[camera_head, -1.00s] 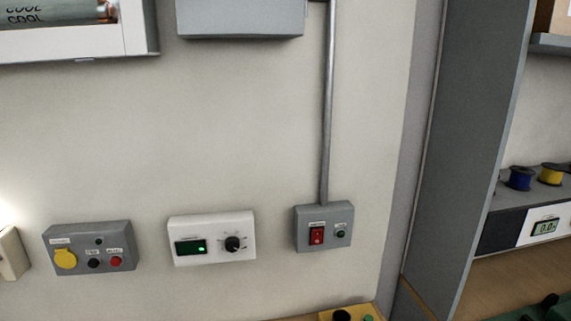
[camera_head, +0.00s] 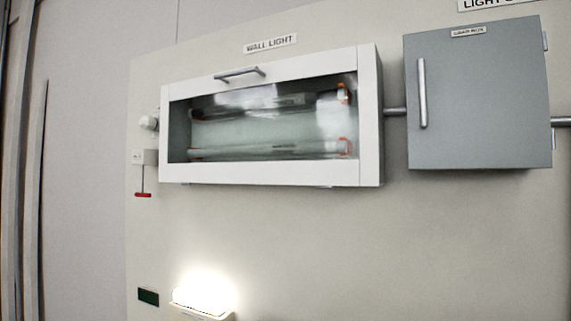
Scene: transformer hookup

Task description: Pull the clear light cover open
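The clear light cover (camera_head: 270,122) is the glazed front of a white wall box under a "WALL LIGHT" label. It is shut. A bar handle (camera_head: 239,74) sits on the upper part of its white frame. Through the clear pane I see tube shapes lying across the box, with orange-red end pieces at the right; reflections blur the details. Neither of my grippers shows in this view.
A grey cabinet (camera_head: 480,95) with an upright bar handle is mounted right of the light box. A red pull handle (camera_head: 143,195) hangs at the left. A bright lamp (camera_head: 203,296) glows below. The wall beneath the box is mostly clear.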

